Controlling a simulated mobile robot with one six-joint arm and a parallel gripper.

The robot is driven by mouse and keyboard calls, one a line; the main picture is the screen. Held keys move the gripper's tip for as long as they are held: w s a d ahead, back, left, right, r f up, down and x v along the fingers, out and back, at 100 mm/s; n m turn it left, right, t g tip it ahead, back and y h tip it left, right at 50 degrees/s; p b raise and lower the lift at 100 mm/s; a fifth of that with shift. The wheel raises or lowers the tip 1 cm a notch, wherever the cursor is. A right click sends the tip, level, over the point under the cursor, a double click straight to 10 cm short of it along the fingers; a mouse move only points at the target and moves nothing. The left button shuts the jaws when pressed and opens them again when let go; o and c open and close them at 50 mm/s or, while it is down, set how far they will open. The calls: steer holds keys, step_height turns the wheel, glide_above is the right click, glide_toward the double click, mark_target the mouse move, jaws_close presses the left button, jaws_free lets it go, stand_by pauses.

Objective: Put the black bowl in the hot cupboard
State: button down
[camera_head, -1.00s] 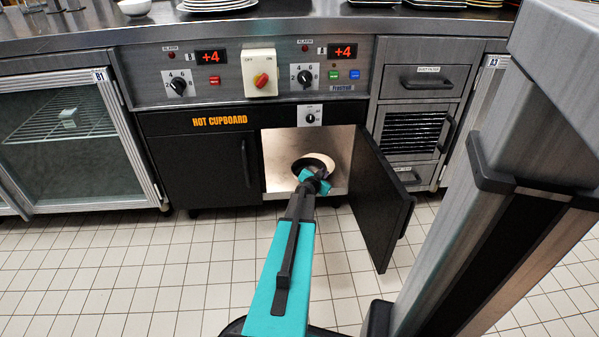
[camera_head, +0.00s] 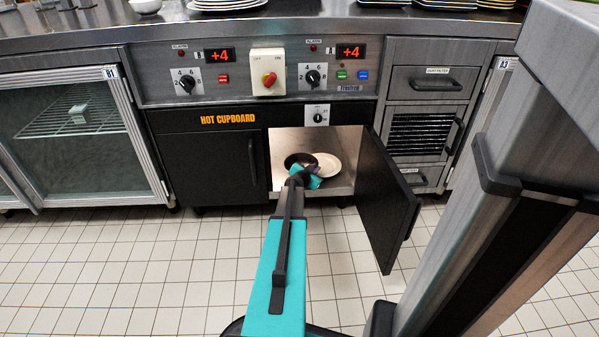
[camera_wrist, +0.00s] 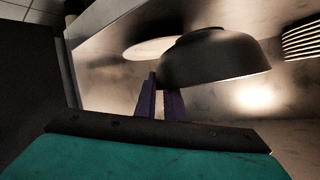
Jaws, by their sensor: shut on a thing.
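The hot cupboard (camera_head: 208,166) is black, and its right door (camera_head: 384,200) stands open. The black bowl (camera_head: 300,160) is inside the opening, partly hidden behind my wrist in the head view. In the wrist view the bowl (camera_wrist: 215,62) is large and close at the fingertips. My gripper (camera_wrist: 160,82) is shut on the bowl's near edge. In the head view my gripper (camera_head: 309,174) reaches into the opening. A white plate (camera_head: 327,166) lies on the cupboard floor to the right of the bowl; it also shows beyond the bowl in the wrist view (camera_wrist: 147,49).
The open door bounds the opening on the right, and the closed left door (camera_head: 210,168) on the left. A slatted vent or rack (camera_wrist: 302,40) shows at the right of the wrist view. Stacked plates (camera_head: 228,4) stand on the counter.

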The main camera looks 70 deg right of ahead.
steer(key=w, duration=0.2)
steer(key=w+d, duration=0.1)
steer(key=w, duration=0.2)
steer(key=w+d, duration=0.1)
steer(key=w, duration=0.1)
steer(key=shift+w+f+b, duration=0.3)
steer(key=shift+w+f, duration=0.05)
steer(key=shift+f+b, duration=0.7)
steer(key=shift+f, duration=1.1)
steer(key=c, duration=1.8)
jaws_free()
